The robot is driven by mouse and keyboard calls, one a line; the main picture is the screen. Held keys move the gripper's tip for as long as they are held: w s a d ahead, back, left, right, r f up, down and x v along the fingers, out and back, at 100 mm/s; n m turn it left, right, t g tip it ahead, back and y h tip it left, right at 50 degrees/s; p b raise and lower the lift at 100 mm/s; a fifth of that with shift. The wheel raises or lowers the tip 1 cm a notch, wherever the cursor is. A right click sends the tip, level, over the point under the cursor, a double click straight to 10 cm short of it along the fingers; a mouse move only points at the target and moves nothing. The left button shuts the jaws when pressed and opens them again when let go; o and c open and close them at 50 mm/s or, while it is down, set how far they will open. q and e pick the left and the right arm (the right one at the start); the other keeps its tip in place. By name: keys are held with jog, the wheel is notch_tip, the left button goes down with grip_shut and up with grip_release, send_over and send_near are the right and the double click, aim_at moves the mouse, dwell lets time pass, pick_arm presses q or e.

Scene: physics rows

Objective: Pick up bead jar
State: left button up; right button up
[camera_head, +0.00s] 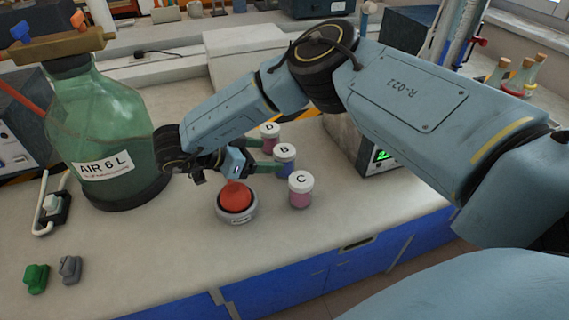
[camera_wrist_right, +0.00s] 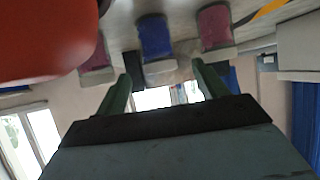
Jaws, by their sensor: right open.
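Three small jars with white lids stand in a row on the bench: jar D (camera_head: 269,137) with dark pink contents, jar B (camera_head: 284,158) with blue contents, and jar C (camera_head: 300,190) with pink contents. The frames do not show clearly which is the bead jar. My right gripper (camera_head: 268,153) is open, its green fingers pointing at jar B from the left. In the right wrist view, blue jar B (camera_wrist_right: 154,36) appears ahead between the open fingers (camera_wrist_right: 161,72), with a pink jar on either side. Contact cannot be told. My left gripper is not in view.
A red dome in a grey round holder (camera_head: 237,208) stands just in front of the gripper. A large green bottle (camera_head: 105,125) stands at left. Bench front is mostly clear.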

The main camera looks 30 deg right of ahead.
aim_at(275, 155)
jog(key=b+x, duration=0.1)
jog(key=x, duration=0.4)
jog(key=shift+s+d+f, duration=0.15)
jog(key=shift+d+f, duration=0.05)
jog(key=shift+d, duration=0.15)
jog(key=shift+d+f, duration=0.15)
jog(key=shift+d, duration=0.2)
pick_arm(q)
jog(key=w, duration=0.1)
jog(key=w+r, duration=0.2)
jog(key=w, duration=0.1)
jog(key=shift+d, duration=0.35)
pick_arm(e)
jog(key=c, duration=1.1)
